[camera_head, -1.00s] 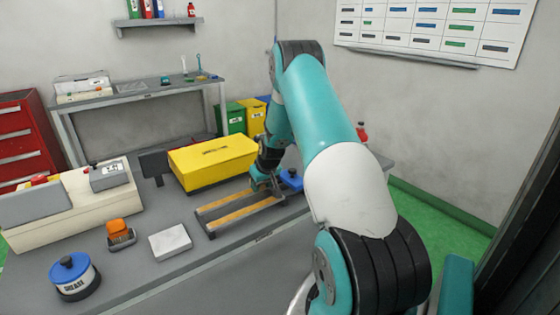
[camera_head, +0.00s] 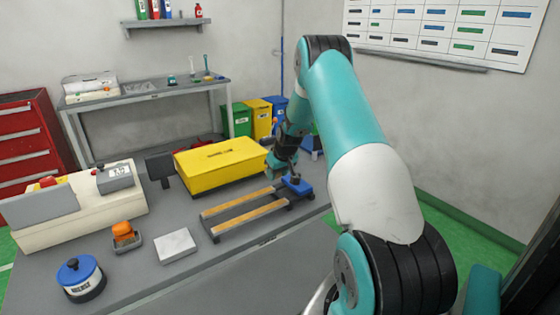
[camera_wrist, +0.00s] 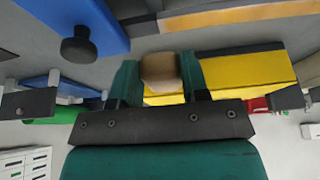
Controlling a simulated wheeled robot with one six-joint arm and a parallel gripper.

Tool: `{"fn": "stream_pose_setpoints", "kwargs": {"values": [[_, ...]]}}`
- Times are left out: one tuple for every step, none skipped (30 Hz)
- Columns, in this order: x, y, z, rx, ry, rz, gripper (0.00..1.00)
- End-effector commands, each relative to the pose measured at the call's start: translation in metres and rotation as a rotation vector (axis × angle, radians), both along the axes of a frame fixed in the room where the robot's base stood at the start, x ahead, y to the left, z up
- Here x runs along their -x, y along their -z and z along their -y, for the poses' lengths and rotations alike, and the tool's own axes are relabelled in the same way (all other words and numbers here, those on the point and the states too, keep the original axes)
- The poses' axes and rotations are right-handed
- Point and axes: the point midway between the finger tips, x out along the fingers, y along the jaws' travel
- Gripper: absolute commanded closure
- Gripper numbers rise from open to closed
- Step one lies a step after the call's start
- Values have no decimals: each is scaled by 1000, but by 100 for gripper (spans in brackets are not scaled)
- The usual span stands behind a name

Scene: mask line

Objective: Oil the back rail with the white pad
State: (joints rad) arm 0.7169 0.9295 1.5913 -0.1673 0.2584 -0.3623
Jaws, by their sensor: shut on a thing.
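The rail frame lies on the workbench with two tan rails, the back rail (camera_head: 238,203) and the front rail (camera_head: 250,217). A blue block with a black knob (camera_head: 297,186) sits at its right end. My gripper (camera_head: 276,167) is beyond the back rail's right end, beside the yellow box, and appears raised above the bench. In the wrist view my gripper (camera_wrist: 160,75) is shut on a beige block (camera_wrist: 160,68); whether this is part of the white pad I cannot tell. The blue block shows there too (camera_wrist: 60,12). Any pad face is hidden.
The yellow box (camera_head: 220,166) stands close behind the rails. A white slab (camera_head: 176,245), an orange-topped piece in a grey tray (camera_head: 124,236) and a grease tin (camera_head: 80,277) are to the left. The bench front is clear.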

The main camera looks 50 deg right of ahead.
Motion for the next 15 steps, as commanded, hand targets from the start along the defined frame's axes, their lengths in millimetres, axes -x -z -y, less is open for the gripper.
{"fn": "stream_pose_setpoints", "kwargs": {"values": [[-1,-8,-1,0,-1,0,81],[-1,-11,-1,0,-2,0,81],[-1,-14,-2,0,-3,0,81],[-2,-17,-2,0,-3,1,81],[-2,-20,-3,1,-4,1,81],[-2,-23,-3,0,-4,1,81],[-2,-25,-3,0,-5,1,81],[-3,-27,-4,0,-5,1,81],[-3,-30,-4,1,-6,1,81],[-3,-31,-5,1,-6,1,81],[-3,-32,-5,1,-6,1,81],[-3,-33,-5,1,-6,1,81],[-3,-33,-5,1,-6,1,81],[-3,-33,-5,0,-7,1,81],[-3,-32,-5,0,-7,1,81]]}}
